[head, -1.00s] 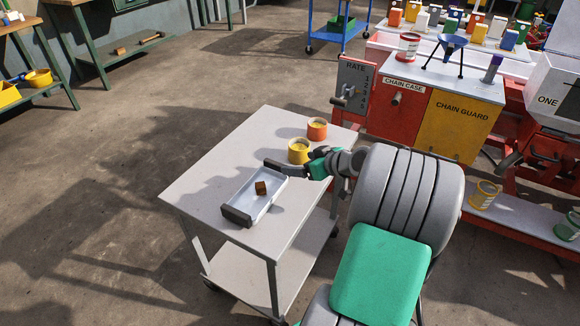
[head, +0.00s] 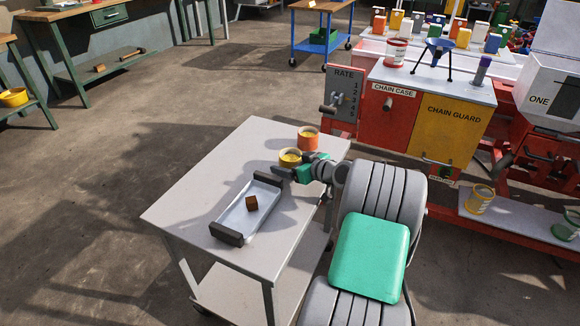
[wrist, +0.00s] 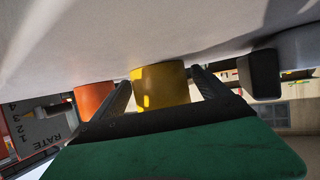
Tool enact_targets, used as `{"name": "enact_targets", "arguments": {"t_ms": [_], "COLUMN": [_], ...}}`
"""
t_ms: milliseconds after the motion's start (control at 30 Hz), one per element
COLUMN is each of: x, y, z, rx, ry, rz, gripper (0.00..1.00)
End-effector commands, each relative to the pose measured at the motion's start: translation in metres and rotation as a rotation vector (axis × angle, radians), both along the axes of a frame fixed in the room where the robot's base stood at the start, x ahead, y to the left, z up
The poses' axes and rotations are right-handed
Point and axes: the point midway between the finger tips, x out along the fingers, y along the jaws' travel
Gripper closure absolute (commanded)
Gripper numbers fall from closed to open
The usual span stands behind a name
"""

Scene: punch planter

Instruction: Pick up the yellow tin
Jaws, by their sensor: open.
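The yellow tin (head: 290,158) stands upright on the grey cart top, close in front of an orange tin (head: 307,138). My gripper (head: 284,172) is low over the cart at the yellow tin's near side. In the wrist view the picture is upside down, and the yellow tin (wrist: 160,86) shows between the two dark fingers of my open gripper (wrist: 163,88). One finger is on each side, with no clear contact. The orange tin (wrist: 94,98) is outside the left finger. The tin's near lower side is partly hidden by the gripper in the head view.
A tray (head: 232,222) with dark end handles holds a brown block (head: 251,203) on the cart (head: 190,195), near my gripper. A red and yellow machine (head: 450,130) stands beyond the cart. The cart's left part is clear.

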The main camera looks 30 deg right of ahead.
Motion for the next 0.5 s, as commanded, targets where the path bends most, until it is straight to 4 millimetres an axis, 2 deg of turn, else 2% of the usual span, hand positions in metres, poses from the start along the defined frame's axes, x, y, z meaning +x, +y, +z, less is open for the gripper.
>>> {"name": "enact_targets", "arguments": {"t_ms": [100, 500], "x": [0.0000, 0.0000], "y": [0.0007, 0.0014], "z": [0.0004, 0.0004], "rx": [0.000, 0.001], "ry": [0.000, 0.000], "rz": [0.001, 0.002], "gripper": [0.16, 0.48]}}
